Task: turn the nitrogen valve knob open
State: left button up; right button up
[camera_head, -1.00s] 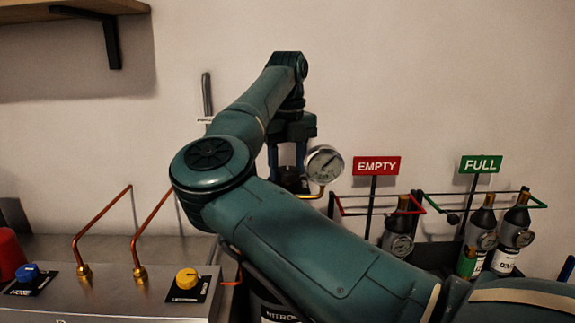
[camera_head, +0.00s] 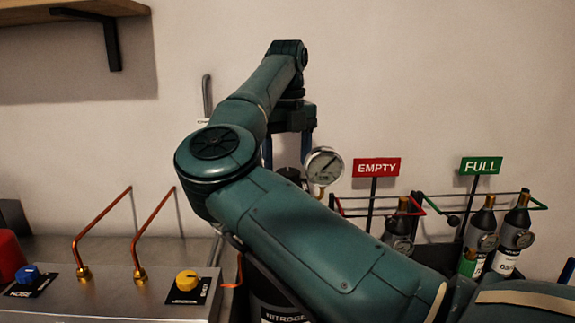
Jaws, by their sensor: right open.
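The nitrogen cylinder (camera_head: 285,316) stands behind my right arm, with part of its dark body and its "NITROGE..." label showing low down. A round white pressure gauge (camera_head: 324,165) on a brass fitting shows beside the arm. A dark round piece (camera_head: 290,173), which may be the valve knob, shows just below my right gripper (camera_head: 287,150). The gripper points down with its blue fingers apart, left of the gauge. It looks open and empty; whether the fingers touch the dark piece I cannot tell. My arm hides most of the valve. My left gripper is not in view.
A metal panel (camera_head: 110,300) with a blue knob (camera_head: 27,273), a yellow knob (camera_head: 187,280) and two copper pipes is at left. At right, bottles stand in racks under EMPTY (camera_head: 376,167) and FULL (camera_head: 481,165) signs. A shelf (camera_head: 60,10) is at upper left.

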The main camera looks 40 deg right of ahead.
notch_tip(320, 180, up, 11)
jog(key=p, duration=0.2)
dwell(0.5)
